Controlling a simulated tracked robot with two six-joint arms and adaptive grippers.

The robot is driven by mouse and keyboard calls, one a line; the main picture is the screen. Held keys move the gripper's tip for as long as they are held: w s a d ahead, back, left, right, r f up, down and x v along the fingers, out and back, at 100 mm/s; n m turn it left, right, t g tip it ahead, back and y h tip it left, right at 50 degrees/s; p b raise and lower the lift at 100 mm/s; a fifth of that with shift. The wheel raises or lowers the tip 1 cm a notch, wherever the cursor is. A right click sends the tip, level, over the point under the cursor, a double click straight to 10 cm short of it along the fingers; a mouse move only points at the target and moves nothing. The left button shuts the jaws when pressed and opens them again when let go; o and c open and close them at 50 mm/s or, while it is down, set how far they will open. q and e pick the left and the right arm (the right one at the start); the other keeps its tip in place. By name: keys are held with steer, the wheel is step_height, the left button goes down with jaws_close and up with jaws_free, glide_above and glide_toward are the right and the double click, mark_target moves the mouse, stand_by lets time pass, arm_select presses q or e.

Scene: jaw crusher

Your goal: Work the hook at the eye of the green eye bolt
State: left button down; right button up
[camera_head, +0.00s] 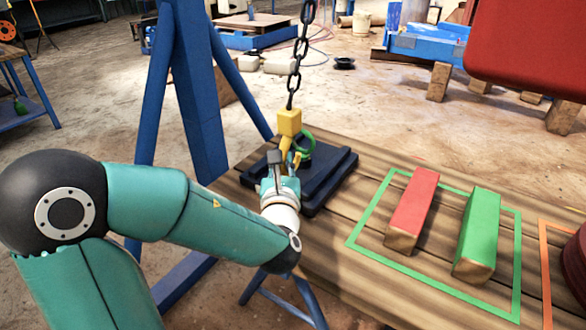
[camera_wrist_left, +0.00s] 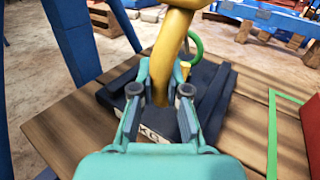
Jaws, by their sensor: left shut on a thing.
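The yellow hook (camera_head: 289,121) hangs from a dark chain (camera_head: 299,55) above the table. My left gripper (camera_head: 281,166) is shut on the hook's lower part. In the left wrist view the hook (camera_wrist_left: 173,42) passes down between the two fingers (camera_wrist_left: 160,88). The green eye bolt (camera_head: 309,137) stands on a dark stepped plate (camera_head: 338,172), just right of the hook. Its ring also shows behind the hook in the left wrist view (camera_wrist_left: 198,49). The hook overlaps the ring in view; I cannot tell whether its tip is inside the eye. My right gripper is not in view.
The plate lies on a wooden table (camera_head: 338,237). A red bar (camera_head: 413,205) and a green bar (camera_head: 480,228) lie right of it inside a green outline. A blue frame post (camera_head: 192,80) stands at left. A red body (camera_head: 535,45) fills the upper right.

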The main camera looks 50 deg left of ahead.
arm_select(q)
steer(key=shift+s+a+r+b, duration=0.1)
steer(key=shift+s+a+b, duration=0.15)
steer(key=shift+a, duration=0.55)
steer(key=shift+s+a+r+b, duration=0.1)
steer(key=shift+s+a+b, duration=0.15)
steer(key=shift+a, duration=0.5)
steer(key=shift+w, duration=0.15)
steer(key=shift+w+a+f+b, duration=0.1)
steer(key=shift+w+a+b, duration=0.1)
steer(key=shift+w, duration=0.5)
steer(key=shift+w+a+f+b, duration=0.15)
steer(key=shift+w+b, duration=0.1)
steer(key=shift+w, duration=0.4)
steer(key=shift+w+a+f+b, duration=0.1)
steer(key=shift+w+a+b, duration=0.1)
steer(key=shift+w, duration=0.5)
steer(key=shift+w+a+r, duration=0.1)
steer(key=shift+w+a, duration=0.1)
steer(key=shift+w, duration=0.65)
steer(key=shift+w+a, duration=0.15)
steer(key=shift+w, duration=0.65)
steer(key=shift+r, duration=0.1)
steer(key=shift+w+a+r, duration=0.15)
steer(key=shift+w+r, duration=0.3)
steer(key=shift+w, duration=0.05)
steer(key=shift+r, duration=0.15)
